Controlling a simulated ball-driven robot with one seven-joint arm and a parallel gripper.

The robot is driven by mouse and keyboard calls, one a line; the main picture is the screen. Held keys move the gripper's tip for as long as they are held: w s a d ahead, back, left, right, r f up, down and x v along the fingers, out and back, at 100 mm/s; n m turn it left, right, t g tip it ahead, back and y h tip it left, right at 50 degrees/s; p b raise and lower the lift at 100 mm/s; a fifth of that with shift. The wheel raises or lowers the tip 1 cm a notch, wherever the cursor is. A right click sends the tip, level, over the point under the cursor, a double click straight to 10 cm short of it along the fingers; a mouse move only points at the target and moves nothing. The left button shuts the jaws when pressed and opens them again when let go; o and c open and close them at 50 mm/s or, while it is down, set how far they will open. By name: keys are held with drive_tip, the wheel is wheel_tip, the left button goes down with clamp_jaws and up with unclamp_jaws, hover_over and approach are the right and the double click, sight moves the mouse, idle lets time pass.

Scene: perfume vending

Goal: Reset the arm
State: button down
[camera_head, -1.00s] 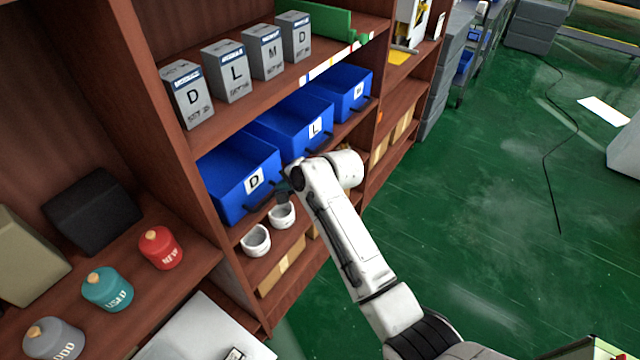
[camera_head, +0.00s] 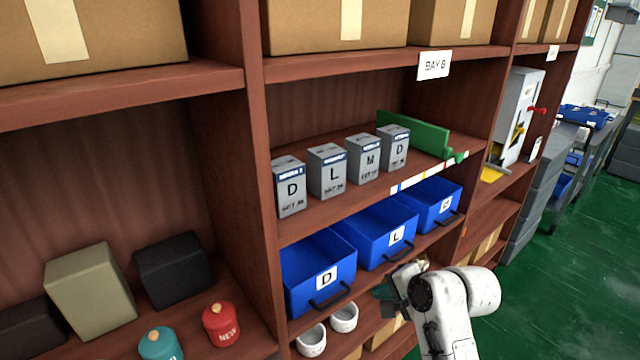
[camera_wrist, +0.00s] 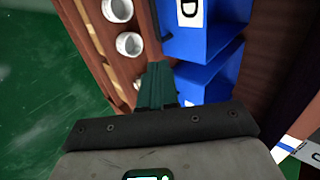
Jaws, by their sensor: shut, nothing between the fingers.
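My gripper (camera_head: 384,292) shows in the head view at the end of my white arm, in front of the blue bins and partly hidden by my wrist. In the wrist view, its dark green fingers (camera_wrist: 156,84) are together with nothing between them. Beyond them are the blue bin marked D (camera_wrist: 205,25) and two white cups, a nearer one (camera_wrist: 130,44) and a farther one (camera_wrist: 118,10). The fingertips appear apart from the bins and cups, though the exact gap cannot be told.
Blue bins D (camera_head: 312,265), L (camera_head: 372,240) and a third (camera_head: 433,200) stand under a shelf of grey lettered boxes (camera_head: 327,172). White cups (camera_head: 311,341) sit below. A red jar (camera_head: 221,325) is at lower left. Green floor (camera_head: 560,270) at right is clear.

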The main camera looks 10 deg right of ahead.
drive_tip(key=s+d+f+n+g+h, duration=0.1)
drive_tip(key=s+d+f+n+g, duration=0.1)
drive_tip(key=s, duration=1.1)
drive_tip(key=s+d+f+n+g+h, duration=0.2)
drive_tip(key=s+f+n, duration=0.3)
drive_tip(key=s, duration=0.8)
drive_tip(key=s+d+f+n+g+h, duration=0.1)
drive_tip(key=s+d+f+n+g, duration=0.2)
drive_tip(key=s, duration=1)
wheel_tip(320, 180, down, 4)
drive_tip(key=shift+d+r+n+h, duration=0.2)
drive_tip(key=shift+d+n+h, duration=0.2)
drive_tip(key=shift+n, duration=0.3)
